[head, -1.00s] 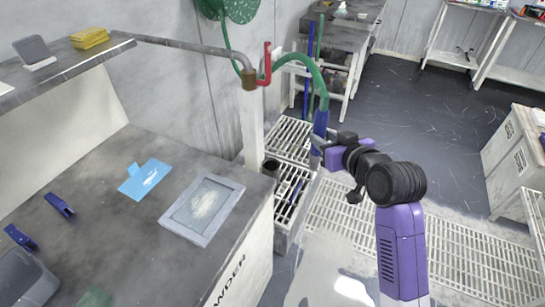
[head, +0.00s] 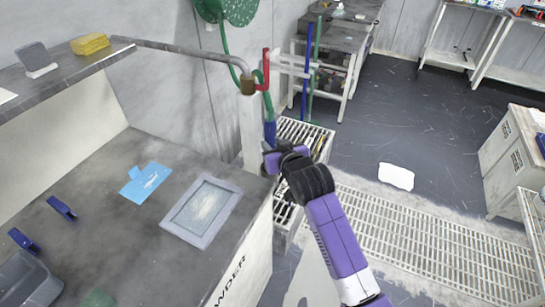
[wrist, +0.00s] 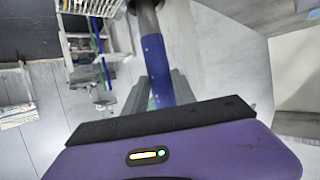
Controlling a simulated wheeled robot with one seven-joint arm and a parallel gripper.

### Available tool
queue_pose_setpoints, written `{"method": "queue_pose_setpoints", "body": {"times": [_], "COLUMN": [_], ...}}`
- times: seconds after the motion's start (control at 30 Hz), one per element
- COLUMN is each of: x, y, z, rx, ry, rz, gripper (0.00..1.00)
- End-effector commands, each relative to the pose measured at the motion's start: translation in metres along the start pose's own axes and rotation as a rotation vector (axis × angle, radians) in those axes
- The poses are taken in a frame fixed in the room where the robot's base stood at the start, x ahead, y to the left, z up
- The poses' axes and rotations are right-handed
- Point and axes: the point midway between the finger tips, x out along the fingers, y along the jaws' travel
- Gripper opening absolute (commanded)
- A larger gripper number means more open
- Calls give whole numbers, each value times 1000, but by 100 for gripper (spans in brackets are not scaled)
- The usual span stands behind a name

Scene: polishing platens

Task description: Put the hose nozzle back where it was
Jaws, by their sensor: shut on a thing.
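The hose nozzle is a blue cylinder (head: 269,133) at the end of a green hose. My gripper (head: 270,150) is shut on it. It stands roughly upright beside the white post, below the red hook (head: 265,68). In the wrist view the blue nozzle (wrist: 156,62) lies between my gripper's two grey fingers (wrist: 158,92), with a dark end pointing up the picture. The green hose (head: 267,104) hangs close to the post. I cannot tell whether the nozzle touches the post or any holder; my gripper hides its lower end.
The grey worktop (head: 110,215) at the left holds a framed plate (head: 203,210), a blue cloth (head: 145,181) and clamps. Slatted crates (head: 318,132) stand by the post.

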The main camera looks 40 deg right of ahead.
Motion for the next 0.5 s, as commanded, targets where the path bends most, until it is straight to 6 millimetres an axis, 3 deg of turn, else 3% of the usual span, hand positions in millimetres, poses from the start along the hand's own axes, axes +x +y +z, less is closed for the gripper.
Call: {"method": "queue_pose_setpoints", "body": {"times": [0.33, 0.5], "x": [15, 21], "y": [1, -2], "z": [39, 45], "rx": [1, 0], "ry": [-1, 4], "rz": [2, 0], "gripper": [0, 0]}}
